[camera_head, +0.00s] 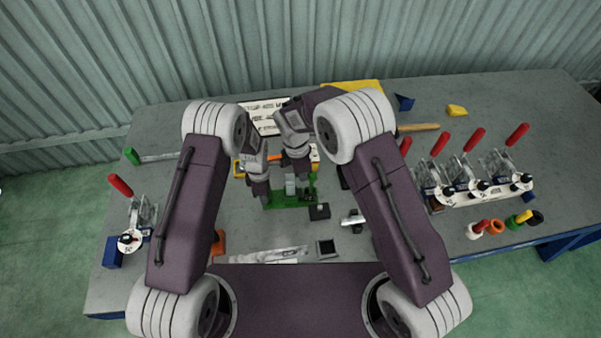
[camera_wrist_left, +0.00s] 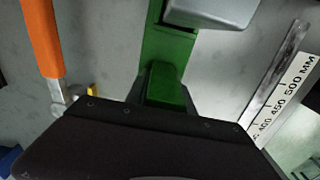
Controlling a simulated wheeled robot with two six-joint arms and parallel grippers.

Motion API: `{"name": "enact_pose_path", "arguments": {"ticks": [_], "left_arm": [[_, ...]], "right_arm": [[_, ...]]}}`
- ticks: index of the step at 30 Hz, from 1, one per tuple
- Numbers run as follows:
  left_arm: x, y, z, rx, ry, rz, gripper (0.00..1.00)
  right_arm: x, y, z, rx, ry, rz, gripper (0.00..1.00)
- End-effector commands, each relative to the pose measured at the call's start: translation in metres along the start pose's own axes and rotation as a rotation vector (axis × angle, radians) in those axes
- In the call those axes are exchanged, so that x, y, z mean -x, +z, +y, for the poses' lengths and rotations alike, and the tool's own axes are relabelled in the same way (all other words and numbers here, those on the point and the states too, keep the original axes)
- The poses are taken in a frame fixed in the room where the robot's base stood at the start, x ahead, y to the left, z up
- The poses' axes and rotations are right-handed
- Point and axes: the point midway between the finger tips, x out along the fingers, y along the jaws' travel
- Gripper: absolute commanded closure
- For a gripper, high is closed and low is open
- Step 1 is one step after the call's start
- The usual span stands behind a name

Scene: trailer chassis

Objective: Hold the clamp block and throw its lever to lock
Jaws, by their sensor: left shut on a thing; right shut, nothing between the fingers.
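The green clamp block (camera_head: 288,203) lies on the bench between my arms, with a small grey metal block (camera_head: 290,185) on it. The left wrist view shows its green body (camera_wrist_left: 166,85) and the grey block (camera_wrist_left: 212,8) close up. My left gripper (camera_head: 263,194) points down at the left end of the clamp block and is shut on it; the fingertips and grip are largely hidden. A thin green upright part (camera_head: 312,184) stands at the right end; I cannot tell if it is the lever. My right gripper (camera_head: 304,172) is shut and empty just beside that upright.
Red-handled toggle clamps stand on a white rail (camera_head: 487,194) at the right, and another clamp (camera_head: 140,218) at the left. A black block (camera_head: 319,211) sits just right of the green base. An orange handle (camera_wrist_left: 43,38) and a ruler (camera_wrist_left: 290,92) flank the left gripper.

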Motion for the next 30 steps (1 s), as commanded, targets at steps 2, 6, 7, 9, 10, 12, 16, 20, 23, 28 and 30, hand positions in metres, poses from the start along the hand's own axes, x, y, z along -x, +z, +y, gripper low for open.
{"name": "enact_pose_path", "arguments": {"ticks": [2, 6, 7, 9, 10, 12, 16, 20, 23, 28, 30], "left_arm": [[0.001, 0.000, 0.000, 0.000, 0.001, 0.000, 1.00], [0.001, 0.000, 0.000, 0.000, 0.001, 0.000, 1.00], [0.001, 0.000, 0.000, 0.000, 0.001, 0.000, 1.00], [0.001, 0.000, 0.000, 0.000, 0.001, 0.000, 1.00], [0.001, 0.000, 0.000, 0.000, 0.001, 0.000, 1.00], [0.001, 0.000, 0.000, 0.001, 0.001, 0.000, 1.00], [0.000, 0.000, 0.000, 0.001, 0.001, 0.000, 1.00], [0.000, 0.000, 0.000, 0.001, 0.001, 0.000, 1.00], [0.001, 0.000, 0.000, 0.001, 0.001, 0.000, 1.00], [0.000, 0.000, 0.000, 0.000, 0.001, 0.000, 1.00], [0.000, 0.000, 0.000, 0.000, 0.001, 0.000, 1.00]], "right_arm": [[0.000, 0.003, -0.001, 0.000, 0.000, 0.010, 1.00], [0.001, 0.007, -0.001, -0.003, 0.005, 0.042, 1.00], [0.001, 0.009, -0.002, -0.004, 0.006, 0.052, 1.00], [0.000, 0.014, -0.003, -0.006, 0.010, 0.082, 1.00], [0.001, 0.016, -0.003, -0.009, 0.012, 0.098, 1.00], [0.000, 0.023, -0.004, -0.012, 0.018, 0.142, 1.00], [-0.002, 0.039, -0.006, -0.024, 0.035, 0.248, 1.00], [-0.006, 0.056, -0.009, -0.030, 0.053, 0.368, 1.00], [-0.010, 0.067, -0.011, -0.030, 0.068, 0.440, 1.00], [-0.019, 0.085, -0.013, -0.023, 0.074, 0.448, 1.00], [-0.025, 0.093, -0.015, -0.023, 0.073, 0.447, 1.00]]}}
